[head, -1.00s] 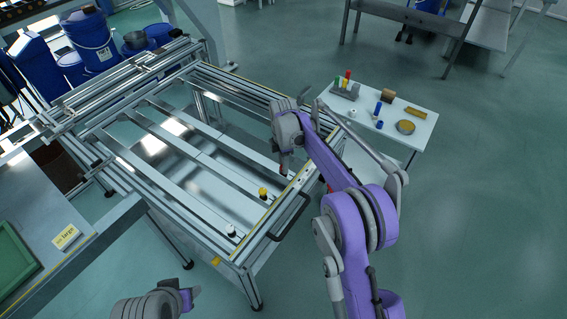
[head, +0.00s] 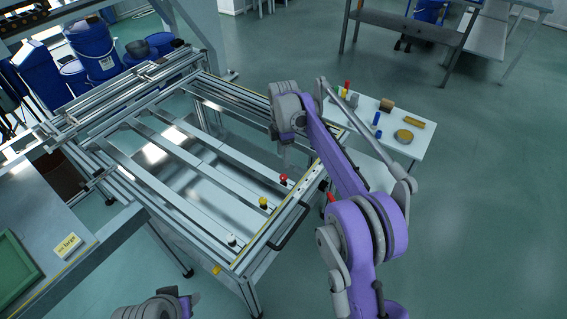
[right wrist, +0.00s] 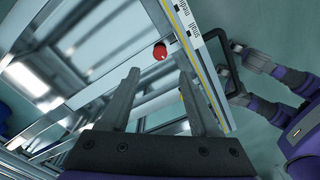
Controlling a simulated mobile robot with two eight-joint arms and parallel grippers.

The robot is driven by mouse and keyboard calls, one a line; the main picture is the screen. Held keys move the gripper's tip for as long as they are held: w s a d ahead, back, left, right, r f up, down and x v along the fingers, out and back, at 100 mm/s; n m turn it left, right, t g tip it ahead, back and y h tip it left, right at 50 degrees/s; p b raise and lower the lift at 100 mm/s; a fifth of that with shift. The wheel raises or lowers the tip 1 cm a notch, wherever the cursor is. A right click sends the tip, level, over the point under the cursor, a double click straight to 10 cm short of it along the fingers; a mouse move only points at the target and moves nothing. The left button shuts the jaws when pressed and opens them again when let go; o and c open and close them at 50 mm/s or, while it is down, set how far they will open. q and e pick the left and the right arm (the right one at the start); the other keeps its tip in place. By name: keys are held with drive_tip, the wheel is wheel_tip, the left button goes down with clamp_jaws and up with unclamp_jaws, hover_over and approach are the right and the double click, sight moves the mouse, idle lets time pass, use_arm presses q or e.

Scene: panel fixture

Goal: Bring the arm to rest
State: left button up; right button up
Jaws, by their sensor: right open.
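My right arm (head: 352,225), purple and grey, reaches up from the lower right to the metal frame fixture (head: 215,262). Its gripper (head: 284,158) hangs over the fixture's right side, above and apart from a red knob (head: 283,178). In the right wrist view, the gripper's two dark fingers (right wrist: 157,82) are spread with nothing between them. The red knob (right wrist: 160,52) shows beyond the fingertips. Part of my left arm (head: 155,306) shows at the bottom edge; its gripper is out of view.
A yellow knob (head: 263,202) and a white-and-black knob (head: 232,240) stand along the fixture's near side. A black handle (head: 292,228) sticks out there. A small white table (head: 408,147) with parts stands behind the right arm. Floor at the right is clear.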

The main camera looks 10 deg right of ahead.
drive_tip(key=shift+r, duration=0.8)
drive_tip(key=s+d+r+m+t+p, duration=0.1)
drive_tip(key=s+d+r+m+p, duration=0.2)
drive_tip(key=s+r, duration=0.35)
drive_tip(key=s+d+r+m+t+p, duration=0.1)
drive_tip(key=s+r+m+p, duration=0.1)
drive_tip(key=s+r+m, duration=0.45)
drive_tip(key=s+d+f+m+t+p, duration=0.1)
drive_tip(key=s+m, duration=0.4)
drive_tip(key=s, duration=0.6)
drive_tip(key=s+d+f+m+t+p, duration=0.1)
drive_tip(key=s+m+p, duration=0.3)
drive_tip(key=s, duration=0.8)
drive_tip(key=shift+f+m+t+p, duration=0.3)
drive_tip(key=shift+f+m+t, duration=0.25)
drive_tip(key=shift+f+t, duration=0.25)
